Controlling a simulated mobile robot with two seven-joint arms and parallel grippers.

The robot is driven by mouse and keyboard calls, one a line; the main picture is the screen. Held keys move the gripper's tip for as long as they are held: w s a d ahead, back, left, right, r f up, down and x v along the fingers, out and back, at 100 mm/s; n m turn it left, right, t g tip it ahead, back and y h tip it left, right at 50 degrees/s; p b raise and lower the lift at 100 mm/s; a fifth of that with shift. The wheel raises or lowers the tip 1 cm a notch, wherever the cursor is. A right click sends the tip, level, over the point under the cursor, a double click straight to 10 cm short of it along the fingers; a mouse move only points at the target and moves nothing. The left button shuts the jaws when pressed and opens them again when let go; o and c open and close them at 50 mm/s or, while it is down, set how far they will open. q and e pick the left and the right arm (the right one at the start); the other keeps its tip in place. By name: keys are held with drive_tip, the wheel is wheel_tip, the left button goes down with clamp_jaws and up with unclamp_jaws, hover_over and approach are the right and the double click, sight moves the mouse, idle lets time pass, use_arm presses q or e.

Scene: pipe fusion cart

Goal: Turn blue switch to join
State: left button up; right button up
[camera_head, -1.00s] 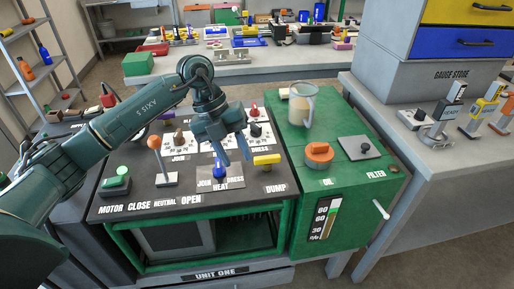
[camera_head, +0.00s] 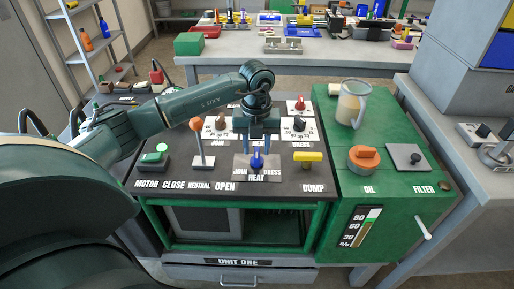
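The blue switch (camera_head: 257,160) sits on a small grey plate (camera_head: 270,176) marked JOIN on the left, DRESS on the right and HEAT below, near the front of the dark panel top. Its knob looks roughly upright, between the two labels. My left gripper (camera_head: 257,143) points down over the switch with its two fingers apart, one toward each side of the knob. I cannot tell whether either finger touches it. The rear of the switch is partly hidden by the gripper. My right gripper is not in view.
An orange-topped lever (camera_head: 197,127) stands left of the switch, and a green button (camera_head: 154,155) is further left. A yellow handle (camera_head: 308,157) is close on the right. Other knobs (camera_head: 301,105) stand behind. A clear jug (camera_head: 351,102) stands on the green cabinet (camera_head: 345,190).

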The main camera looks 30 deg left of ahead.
use_arm(q)
drive_tip(key=shift+f, duration=0.65)
drive_tip(key=shift+c, duration=0.6)
clamp_jaws()
